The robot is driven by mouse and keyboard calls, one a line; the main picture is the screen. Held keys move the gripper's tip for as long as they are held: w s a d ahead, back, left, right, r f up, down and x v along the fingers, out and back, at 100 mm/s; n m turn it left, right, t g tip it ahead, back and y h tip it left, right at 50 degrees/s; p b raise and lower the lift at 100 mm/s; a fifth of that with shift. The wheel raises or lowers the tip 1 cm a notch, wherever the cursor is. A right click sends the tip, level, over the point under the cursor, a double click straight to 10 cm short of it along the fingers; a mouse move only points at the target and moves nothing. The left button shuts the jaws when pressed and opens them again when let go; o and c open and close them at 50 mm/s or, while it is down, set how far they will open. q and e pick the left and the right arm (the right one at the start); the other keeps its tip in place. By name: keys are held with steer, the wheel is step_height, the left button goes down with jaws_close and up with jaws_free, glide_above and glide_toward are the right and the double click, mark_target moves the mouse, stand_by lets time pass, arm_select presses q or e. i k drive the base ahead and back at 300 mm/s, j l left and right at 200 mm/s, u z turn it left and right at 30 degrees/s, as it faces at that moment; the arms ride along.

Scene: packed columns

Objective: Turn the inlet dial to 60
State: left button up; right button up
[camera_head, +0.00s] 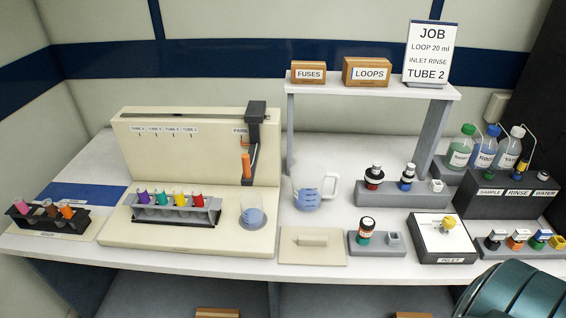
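The inlet dial is a white-topped box (428,236) with a dark lower edge and the label INLET, at the front right of the bench. A small yellow knob (448,222) sits on its top. The scale marks and the knob's setting are too small to read. The job card (431,55) stands on the shelf and reads LOOP 20 ml, INLET RINSE, TUBE 2. Neither gripper shows. A dark teal rounded arm part of mine fills the lower right corner, in front of the bench and apart from the dial box.
Bottles (485,150) on a dark stand are behind right. A flat cream lid (313,246) lies farther left.

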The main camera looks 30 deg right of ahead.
mark_target(448, 222)
steer(key=z, duration=2.25)
